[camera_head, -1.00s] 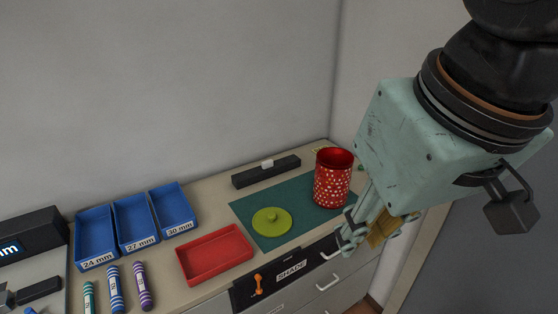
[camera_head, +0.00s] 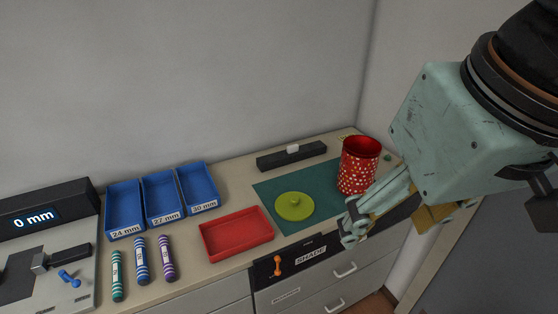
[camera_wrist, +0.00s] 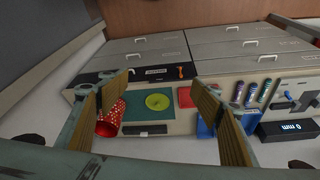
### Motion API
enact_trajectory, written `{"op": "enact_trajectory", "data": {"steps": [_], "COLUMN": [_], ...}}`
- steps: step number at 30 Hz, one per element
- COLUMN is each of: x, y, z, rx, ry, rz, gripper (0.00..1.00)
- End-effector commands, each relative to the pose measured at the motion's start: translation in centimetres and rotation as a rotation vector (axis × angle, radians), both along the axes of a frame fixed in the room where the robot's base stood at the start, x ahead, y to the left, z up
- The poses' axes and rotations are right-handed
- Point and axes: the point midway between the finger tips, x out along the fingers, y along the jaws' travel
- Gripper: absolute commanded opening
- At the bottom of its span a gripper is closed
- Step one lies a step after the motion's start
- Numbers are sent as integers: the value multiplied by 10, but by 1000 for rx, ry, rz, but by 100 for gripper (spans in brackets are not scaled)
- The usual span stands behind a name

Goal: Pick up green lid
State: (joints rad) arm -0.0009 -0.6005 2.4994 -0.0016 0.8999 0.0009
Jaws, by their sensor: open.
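The green lid (camera_head: 294,206) is a flat yellow-green disc with a small knob, lying on the teal mat (camera_head: 322,182). It also shows in the wrist view (camera_wrist: 158,102), between my fingers in the picture but well beyond them. My gripper (camera_head: 350,226) is in front of the mat, to the right of the lid in the head view, apart from it. In the wrist view my gripper (camera_wrist: 152,95) has its two fingers spread wide with nothing between them. A red dotted canister (camera_head: 358,166) stands open-topped at the mat's right end, close behind my gripper in the picture.
A red tray (camera_head: 238,252) lies left of the mat. Blue labelled bins (camera_head: 125,230), striped cylinders (camera_head: 141,262) and a gauge with a display (camera_head: 35,219) are further left. A black bar (camera_head: 290,156) lies behind the mat. A wall rises behind the counter.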

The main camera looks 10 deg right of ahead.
Motion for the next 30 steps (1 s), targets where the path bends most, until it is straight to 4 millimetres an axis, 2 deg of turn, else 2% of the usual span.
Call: {"op": "enact_trajectory", "data": {"steps": [1, 11, 23, 30], "x": [0, 0, 2, 17], "y": [0, 0, 0, 0], "z": [0, 0, 1, 6], "rx": [0, 0, -2, -14], "ry": [0, 0, 2, 13], "rz": [0, 0, 5, 39], "gripper": [64, 93, 93, 93]}}
